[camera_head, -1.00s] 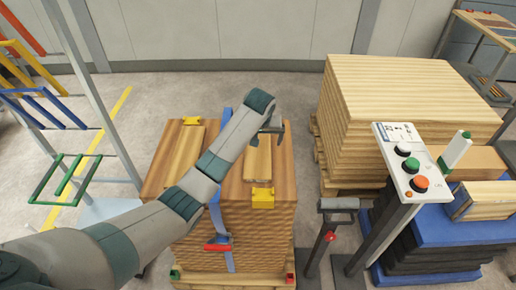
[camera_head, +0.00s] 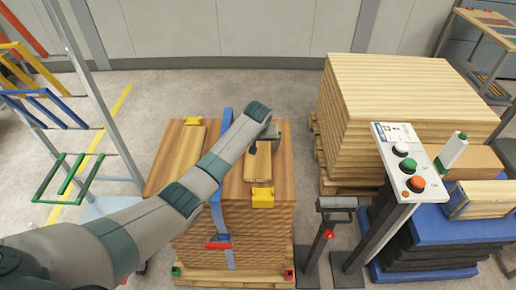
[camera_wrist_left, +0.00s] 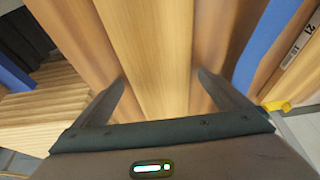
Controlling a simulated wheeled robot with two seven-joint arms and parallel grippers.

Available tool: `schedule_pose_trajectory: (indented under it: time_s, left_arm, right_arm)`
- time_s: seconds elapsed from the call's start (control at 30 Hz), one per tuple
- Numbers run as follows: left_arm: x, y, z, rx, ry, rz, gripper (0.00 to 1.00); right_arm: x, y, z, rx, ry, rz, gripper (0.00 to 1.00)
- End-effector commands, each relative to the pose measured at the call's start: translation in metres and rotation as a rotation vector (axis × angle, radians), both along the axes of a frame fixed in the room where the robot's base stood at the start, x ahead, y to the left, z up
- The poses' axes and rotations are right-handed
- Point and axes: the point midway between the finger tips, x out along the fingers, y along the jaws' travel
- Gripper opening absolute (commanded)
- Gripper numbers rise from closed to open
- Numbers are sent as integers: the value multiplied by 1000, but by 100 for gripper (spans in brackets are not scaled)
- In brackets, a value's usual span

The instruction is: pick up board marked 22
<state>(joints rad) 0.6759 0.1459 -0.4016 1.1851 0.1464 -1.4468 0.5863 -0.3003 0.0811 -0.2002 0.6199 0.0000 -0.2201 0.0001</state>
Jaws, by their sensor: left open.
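Two narrow light boards lie on the wooden stack, one on each side of a blue strap. The right board (camera_head: 259,166) lies under my left gripper (camera_head: 263,144); no number on it is readable. In the left wrist view, my left gripper (camera_wrist_left: 161,80) is open, with one finger on each side of this board (camera_wrist_left: 147,45), close over it. I cannot tell whether the fingers touch it. The other board (camera_head: 188,150) has a label that seems to read 21 in the left wrist view (camera_wrist_left: 296,46). My right gripper is not in view.
The blue strap (camera_head: 217,215) crosses the stack (camera_head: 265,225) between the boards. Yellow blocks sit at board ends, one at the front (camera_head: 263,197). A button panel (camera_head: 409,168) and a pale board pile (camera_head: 400,90) stand right, a coloured rack (camera_head: 70,175) left.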

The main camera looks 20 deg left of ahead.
Motion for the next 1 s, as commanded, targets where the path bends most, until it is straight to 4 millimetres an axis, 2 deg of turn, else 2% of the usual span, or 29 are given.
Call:
schedule_pose_trajectory:
  time_s: [0.17,0.27,0.4,0.43,0.77,1.0]
  left_arm:
    - [0,0,0,0,0,0,96]
    - [0,0,0,0,0,0,77]
    - [0,0,0,0,0,0,44]
    - [1,0,1,0,-2,0,42]
    - [1,0,4,0,-3,0,42]
    - [2,0,22,-1,-5,0,42]
  right_arm:
    - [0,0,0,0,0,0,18]
    - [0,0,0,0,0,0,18]
    - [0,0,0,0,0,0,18]
    - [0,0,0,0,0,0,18]
    - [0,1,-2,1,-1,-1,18]
    - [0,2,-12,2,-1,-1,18]
